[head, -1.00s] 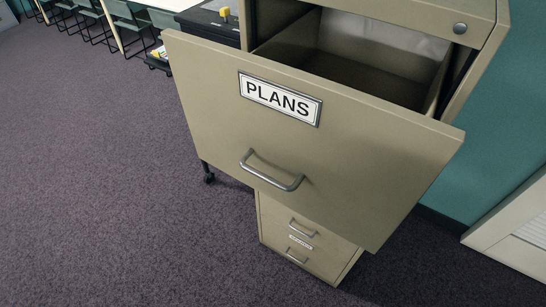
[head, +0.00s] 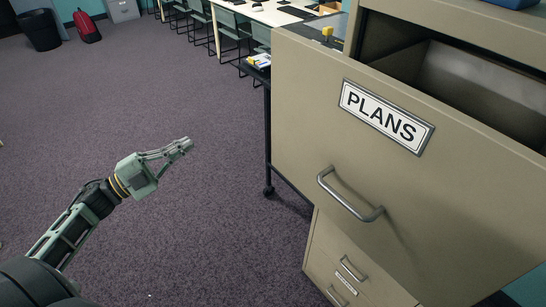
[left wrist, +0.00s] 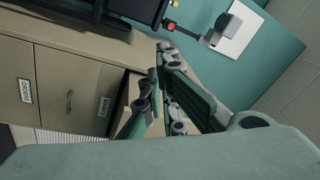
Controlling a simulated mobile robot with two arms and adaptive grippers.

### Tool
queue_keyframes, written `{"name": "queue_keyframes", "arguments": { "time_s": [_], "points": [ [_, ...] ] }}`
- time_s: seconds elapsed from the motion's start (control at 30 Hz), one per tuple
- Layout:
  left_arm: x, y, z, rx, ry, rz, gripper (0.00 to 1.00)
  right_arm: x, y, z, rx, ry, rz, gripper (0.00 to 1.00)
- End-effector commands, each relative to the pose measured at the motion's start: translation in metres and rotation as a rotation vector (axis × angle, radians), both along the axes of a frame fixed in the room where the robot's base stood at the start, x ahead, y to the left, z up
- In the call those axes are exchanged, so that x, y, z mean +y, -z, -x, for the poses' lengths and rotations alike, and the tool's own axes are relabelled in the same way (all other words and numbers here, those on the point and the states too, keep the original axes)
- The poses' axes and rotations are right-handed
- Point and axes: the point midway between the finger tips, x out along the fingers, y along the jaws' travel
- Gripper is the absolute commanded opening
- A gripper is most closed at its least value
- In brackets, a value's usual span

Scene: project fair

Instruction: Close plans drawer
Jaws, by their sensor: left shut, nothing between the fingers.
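The beige plans drawer (head: 300,130) is pulled open from the top of a filing cabinet, on the right of the head view. Its front bears a PLANS label (head: 386,116) and a metal bar handle (head: 348,196). Part of its inside shows and looks empty; its right end is cut off by the picture edge. My left gripper (head: 185,147) is shut and empty, in front of the carpet, left of the drawer front and clearly apart from it. My right gripper is out of view.
Lower closed drawers (head: 335,270) stand below the plans drawer. Tables and chairs (head: 228,28) line the back. Carpet (head: 190,220) on the left is clear.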

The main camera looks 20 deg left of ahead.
Motion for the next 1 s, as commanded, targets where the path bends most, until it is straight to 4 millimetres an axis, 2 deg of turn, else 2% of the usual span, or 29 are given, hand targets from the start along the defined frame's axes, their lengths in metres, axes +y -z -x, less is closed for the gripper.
{"name": "queue_keyframes", "arguments": {
  "time_s": [0.03,0.1,0.23,0.3,0.43,0.57,1.0],
  "points": [
    [-0.031,-0.039,0.013,-0.086,0.14,-0.092,0.0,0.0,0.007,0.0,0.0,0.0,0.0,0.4],
    [-0.069,-0.078,0.036,-0.175,0.308,-0.202,0.0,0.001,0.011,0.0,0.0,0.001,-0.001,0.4],
    [-0.119,-0.111,0.08,-0.27,0.549,-0.365,0.0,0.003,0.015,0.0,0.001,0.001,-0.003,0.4],
    [-0.134,-0.117,0.097,-0.296,0.628,-0.42,0.0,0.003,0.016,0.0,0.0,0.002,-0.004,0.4],
    [-0.146,-0.122,0.109,-0.313,0.692,-0.463,0.0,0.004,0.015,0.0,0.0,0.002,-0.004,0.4],
    [-0.16,-0.124,0.107,-0.316,0.697,-0.465,0.0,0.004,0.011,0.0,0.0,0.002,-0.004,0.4],
    [-0.229,-0.125,0.087,-0.319,0.69,-0.461,0.0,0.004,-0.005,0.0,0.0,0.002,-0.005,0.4]
  ]
}}
